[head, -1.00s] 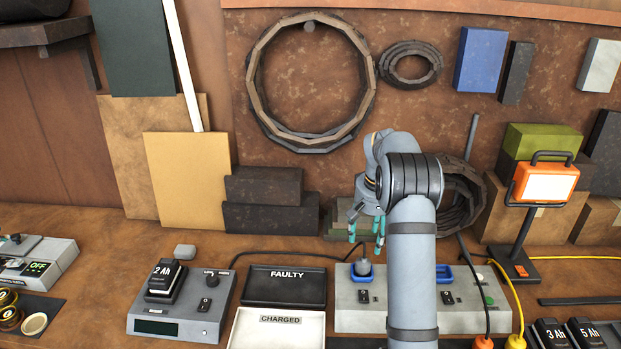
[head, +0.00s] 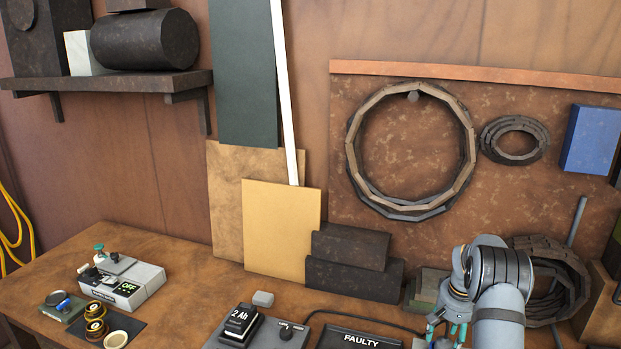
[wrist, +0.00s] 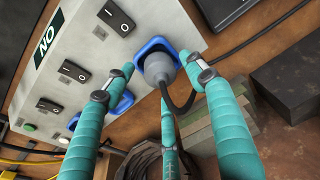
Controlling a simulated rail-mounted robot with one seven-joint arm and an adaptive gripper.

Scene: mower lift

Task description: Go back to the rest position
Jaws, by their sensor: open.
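My gripper (head: 447,330) shows at the lower right of the head view, low over the bench, with its teal fingers pointing down. In the wrist view my gripper (wrist: 158,72) has its teal fingers spread open. A grey plug (wrist: 158,68) with a dark cable sits in a blue-rimmed socket of the grey switch box (wrist: 65,50), between the fingers in the picture. I see no finger closed on it. The switch box is mostly below the head view's edge.
A charger with a 2 Ah battery (head: 240,322) and the FAULTY tray (head: 360,338) stand left of my gripper. A device reading OFF (head: 128,285) is at the bench's left. Dark blocks (head: 350,262) and a coil (head: 555,280) stand near my arm.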

